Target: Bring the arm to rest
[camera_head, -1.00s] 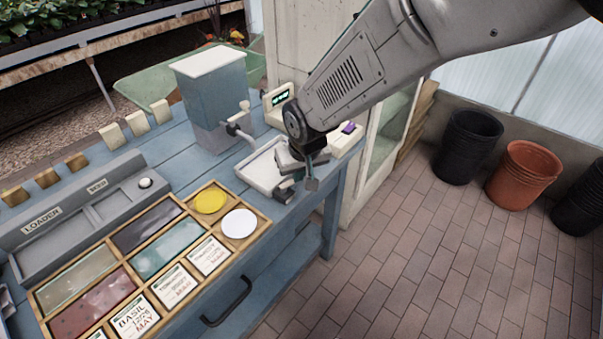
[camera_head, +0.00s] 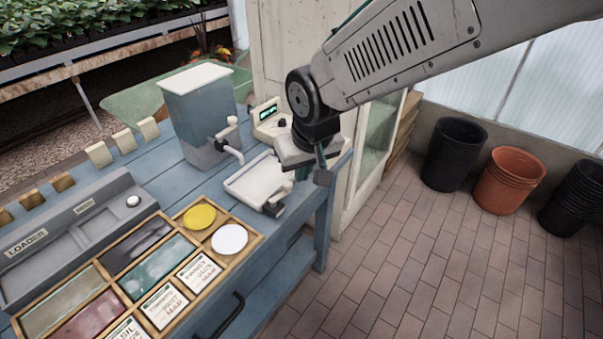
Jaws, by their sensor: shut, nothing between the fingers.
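My gripper (camera_head: 322,178) points down in the head view, over the right end of the blue bench (camera_head: 172,170). It is shut and holds nothing. My arm reaches in from the upper right. A shallow white tray (camera_head: 236,184) lies on the bench to the left of my gripper. A small grey tap-like part sits at the tray's right front corner. The gripper hides part of the bench's right end, and I cannot tell its exact height above it.
A blue-grey tank (camera_head: 202,115) with a spout stands behind the tray, beside a cream device (camera_head: 266,117). A wooden seed case (camera_head: 48,290) and a grey loader (camera_head: 75,235) lie at left. Black pots (camera_head: 455,155) and orange pots (camera_head: 509,182) stand on the open brick floor.

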